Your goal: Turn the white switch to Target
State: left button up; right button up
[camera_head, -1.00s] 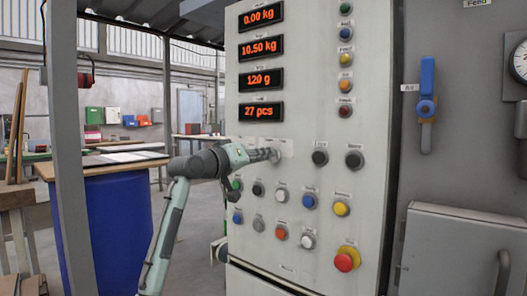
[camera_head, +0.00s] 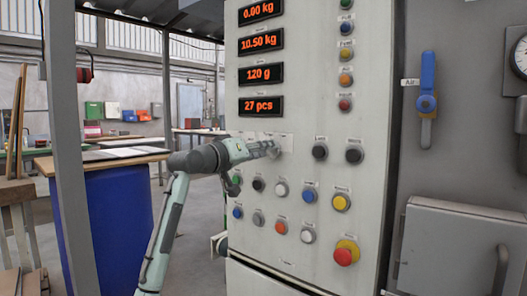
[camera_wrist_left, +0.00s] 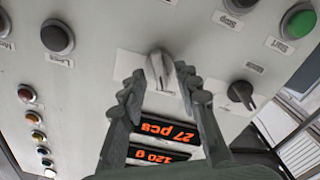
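The white switch (camera_wrist_left: 160,72) is a pale pointer knob on a light plate on the control panel, seen upside down in the left wrist view. My left gripper (camera_wrist_left: 158,82) has its two dark ridged fingers on either side of the knob, with narrow gaps showing; firm contact cannot be made out. In the head view my left gripper (camera_head: 274,150) reaches the panel below the "27 pcs" display and covers most of the switch. The position labels around the switch are too blurred or hidden to read. My right gripper is not in view.
The panel face (camera_head: 310,120) carries four red displays and several buttons. A black selector knob (camera_wrist_left: 241,94) sits close beside the switch. A red emergency stop (camera_head: 345,252) is lower right. A blue-handled valve (camera_head: 427,100) is at the right, a grey post (camera_head: 66,150) at the left.

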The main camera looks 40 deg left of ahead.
pick_arm(q)
jog(key=s, duration=1.2)
jog(key=shift+a, duration=0.45)
